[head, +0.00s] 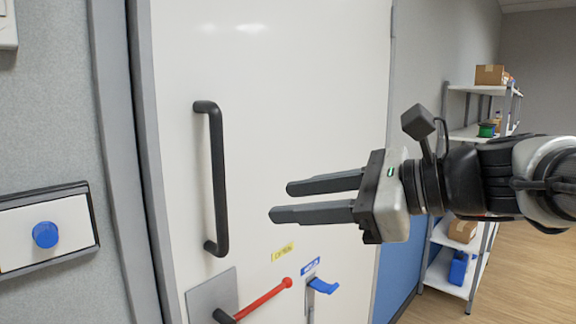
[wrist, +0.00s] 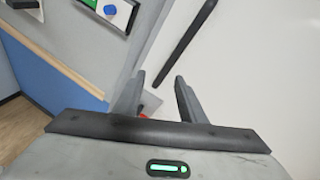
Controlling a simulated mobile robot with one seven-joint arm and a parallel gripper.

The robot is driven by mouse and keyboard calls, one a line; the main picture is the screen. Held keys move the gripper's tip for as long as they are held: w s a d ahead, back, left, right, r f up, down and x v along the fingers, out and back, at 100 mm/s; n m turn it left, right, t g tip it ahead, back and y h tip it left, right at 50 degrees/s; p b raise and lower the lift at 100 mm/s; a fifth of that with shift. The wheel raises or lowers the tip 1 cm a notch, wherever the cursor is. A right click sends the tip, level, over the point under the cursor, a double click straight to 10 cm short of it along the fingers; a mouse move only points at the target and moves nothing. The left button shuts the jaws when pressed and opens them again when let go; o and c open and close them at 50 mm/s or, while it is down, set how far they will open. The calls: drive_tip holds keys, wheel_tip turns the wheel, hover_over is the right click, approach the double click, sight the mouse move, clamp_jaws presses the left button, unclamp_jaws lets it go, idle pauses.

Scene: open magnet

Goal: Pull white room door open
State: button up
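The white door (head: 290,60) fills the middle of the head view and looks closed against its grey frame. A black vertical bar handle (head: 219,180) is on its left part. It also shows in the wrist view (wrist: 185,45). Below it is a metal plate with a black and red lever (head: 265,300). A blue hook-like latch (head: 322,286) sits to the lever's right. My gripper (head: 278,202) is open and empty, with fingers pointing left. In the head view it is right of the bar handle, apart from it. In the wrist view the fingertips (wrist: 160,82) show below the handle.
A wall panel with a blue button (head: 45,235) is left of the door frame (head: 115,150). Yellow (head: 283,252) and blue labels are on the door. Shelves (head: 465,135) with boxes stand at the right, beyond open wooden floor (head: 520,285).

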sight(222, 142)
drive_tip(key=w+r+m+t+y, duration=0.1)
drive_tip(key=w+r+m+y, duration=0.25)
drive_tip(key=r, duration=0.35)
drive_tip(key=shift+m+h, duration=0.25)
drive_tip(key=shift+h, duration=0.1)
drive_tip(key=x, duration=1.6)
drive_tip(key=shift+w+f, duration=0.15)
drive_tip(key=shift+w, duration=0.15)
clamp_jaws()
